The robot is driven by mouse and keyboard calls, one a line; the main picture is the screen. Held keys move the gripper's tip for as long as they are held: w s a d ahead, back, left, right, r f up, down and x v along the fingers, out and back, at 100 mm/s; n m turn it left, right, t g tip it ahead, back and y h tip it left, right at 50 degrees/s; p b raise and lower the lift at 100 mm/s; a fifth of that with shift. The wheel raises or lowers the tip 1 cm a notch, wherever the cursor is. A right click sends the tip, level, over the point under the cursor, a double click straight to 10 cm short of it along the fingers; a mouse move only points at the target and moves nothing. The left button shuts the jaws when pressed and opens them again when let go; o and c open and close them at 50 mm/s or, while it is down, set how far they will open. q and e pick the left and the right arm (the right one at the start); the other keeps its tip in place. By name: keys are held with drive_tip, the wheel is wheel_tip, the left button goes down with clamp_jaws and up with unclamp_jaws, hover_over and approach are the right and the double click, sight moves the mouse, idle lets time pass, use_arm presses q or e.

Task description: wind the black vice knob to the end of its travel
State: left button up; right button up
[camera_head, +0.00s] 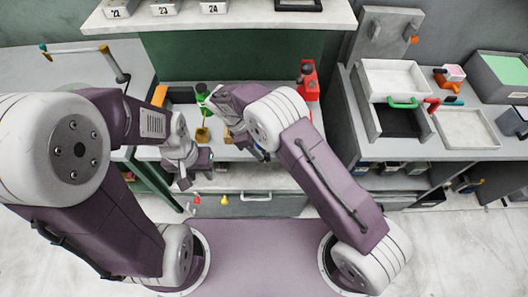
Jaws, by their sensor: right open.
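I cannot make out the black vice knob for certain; my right arm covers part of the bench where it may be. A green device (202,98) with a dark top stands at the back of the middle bench. My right gripper (262,154) is open over the middle of this bench, partly hidden by its own wrist. My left gripper (196,180) hangs at the bench's front left; its fingertips look apart, with nothing seen between them. Whether either gripper touches anything is unclear.
A red device (308,82) stands at the back right of the bench. A drawer (255,198) is below. At the right are a white tray (395,78) with a green handle and another tray (466,128). A shelf (220,17) overhangs the back.

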sight(264, 154)
drive_tip(key=p+x, duration=0.1)
drive_tip(key=x, duration=0.4)
drive_tip(key=shift+f, duration=0.15)
clamp_jaws()
drive_tip(key=h+b, duration=0.1)
drive_tip(key=b, duration=0.1)
drive_tip(key=f+h+b, duration=0.1)
drive_tip(key=b, duration=0.2)
drive_tip(key=shift+a+f+b, duration=0.3)
drive_tip(key=shift+f+b, duration=0.05)
drive_tip(key=h+b, duration=0.1)
drive_tip(key=b, duration=0.3)
drive_tip(key=h+b, duration=0.2)
drive_tip(key=b, duration=0.1)
drive_tip(key=shift+a+r+b, duration=0.2)
drive_tip(key=shift+b, duration=0.15)
drive_tip(key=shift+r+h+b, duration=0.3)
drive_tip(key=shift+b, duration=0.15)
drive_tip(key=shift+r, duration=0.2)
unclamp_jaws()
